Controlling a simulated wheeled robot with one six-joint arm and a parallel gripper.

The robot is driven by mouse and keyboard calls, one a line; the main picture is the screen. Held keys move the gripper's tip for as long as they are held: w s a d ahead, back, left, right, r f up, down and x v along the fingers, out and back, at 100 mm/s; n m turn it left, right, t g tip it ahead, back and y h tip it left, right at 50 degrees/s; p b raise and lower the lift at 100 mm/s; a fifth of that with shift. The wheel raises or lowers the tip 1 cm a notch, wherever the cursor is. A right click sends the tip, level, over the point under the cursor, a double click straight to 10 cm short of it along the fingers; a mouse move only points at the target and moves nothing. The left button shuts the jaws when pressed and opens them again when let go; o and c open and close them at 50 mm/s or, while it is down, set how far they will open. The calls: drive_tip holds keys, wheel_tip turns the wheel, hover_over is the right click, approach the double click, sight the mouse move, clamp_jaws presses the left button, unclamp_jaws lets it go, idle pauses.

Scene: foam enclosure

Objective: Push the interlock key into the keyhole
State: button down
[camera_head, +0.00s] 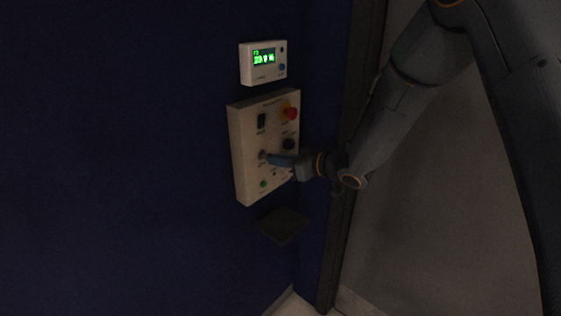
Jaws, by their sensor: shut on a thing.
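The beige control panel (241,130) is mounted on the dark blue wall. The keyhole (262,155) shows as a small round fitting left of centre on the panel. My gripper (272,159) reaches in from the right, with its tips right at the keyhole. It is shut on the interlock key, which is too small and dark to make out between the fingers. I cannot tell whether the key is inside the keyhole or only in front of it.
A red emergency button (291,113), a black switch (262,120) and a black knob (289,144) are close above my gripper. A green button (263,184) is below. A lit display unit (263,62) hangs above, and a dark shelf (283,225) sits below the panel.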

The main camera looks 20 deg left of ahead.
drive_tip(key=shift+w+a, duration=0.2)
drive_tip(key=shift+a, duration=0.3)
drive_tip(key=shift+w+a, duration=0.2)
drive_tip(key=shift+a, duration=0.25)
drive_tip(key=c, duration=1.8)
unclamp_jaws()
drive_tip(key=shift+b+v, duration=1.5)
drive_tip(key=shift+v, duration=2.35)
